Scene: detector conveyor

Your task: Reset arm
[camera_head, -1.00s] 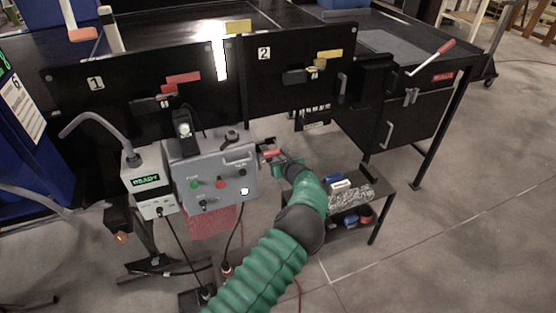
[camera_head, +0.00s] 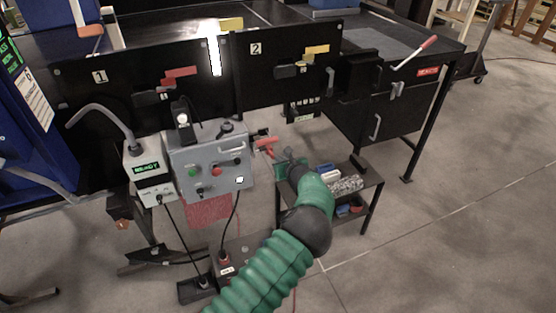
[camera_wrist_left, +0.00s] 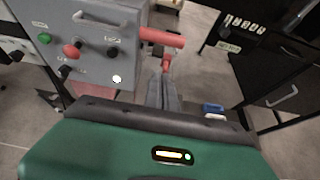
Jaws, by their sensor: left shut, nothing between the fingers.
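My left arm in its green sleeve reaches up from the bottom of the head view. My left gripper (camera_head: 287,155) is just right of the grey control box (camera_head: 212,160). In the left wrist view its fingers (camera_wrist_left: 163,83) are together with nothing between them. The control box has a green button, a red button and black knobs, and it also shows in the left wrist view (camera_wrist_left: 85,45). A red handle (camera_head: 265,142) sticks out from the box's right side. It lies close beyond the fingertips in the left wrist view (camera_wrist_left: 163,38); contact cannot be told. My right gripper is not seen.
A small box reading READY (camera_head: 148,170) stands left of the control box. Black panels marked 1 (camera_head: 120,90) and 2 (camera_head: 280,60) stand behind. A low black shelf (camera_head: 368,196) with small items is right of the gripper. Open floor lies to the right.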

